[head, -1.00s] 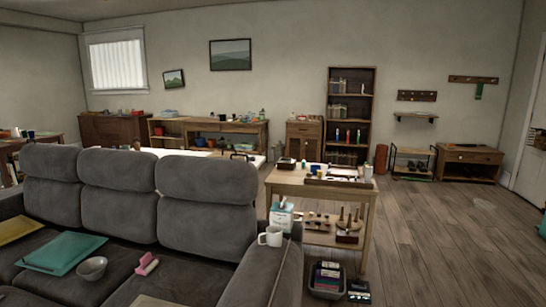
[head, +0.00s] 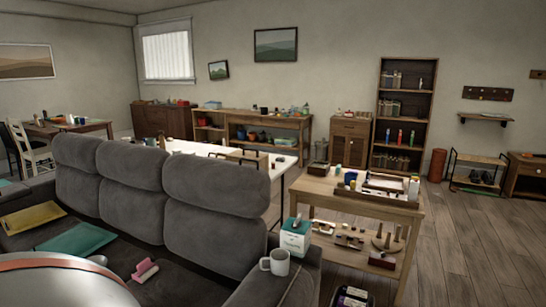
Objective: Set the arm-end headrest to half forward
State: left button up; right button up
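A dark grey sofa fills the left and centre of the head view, with three padded headrests along its back. The headrest at the arm end (head: 217,190) is nearest the right armrest (head: 297,285). The middle headrest (head: 131,165) and the far headrest (head: 79,153) stand in line with it. All three look raised at a similar angle; their exact settings cannot be told. A rounded grey part of mine shows at the lower left. Neither gripper is in view.
A white mug (head: 279,262) stands on the armrest. A yellow folder (head: 32,217), a teal folder (head: 78,238) and a pink object (head: 145,270) lie on the seat. Open floor lies further right.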

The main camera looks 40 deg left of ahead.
aim_at(241, 190)
jog(key=i, duration=1.45)
jog(key=i+u, duration=0.15)
jog(key=i, duration=0.5)
jog(key=i+l+u, duration=0.15)
jog(key=i, duration=0.45)
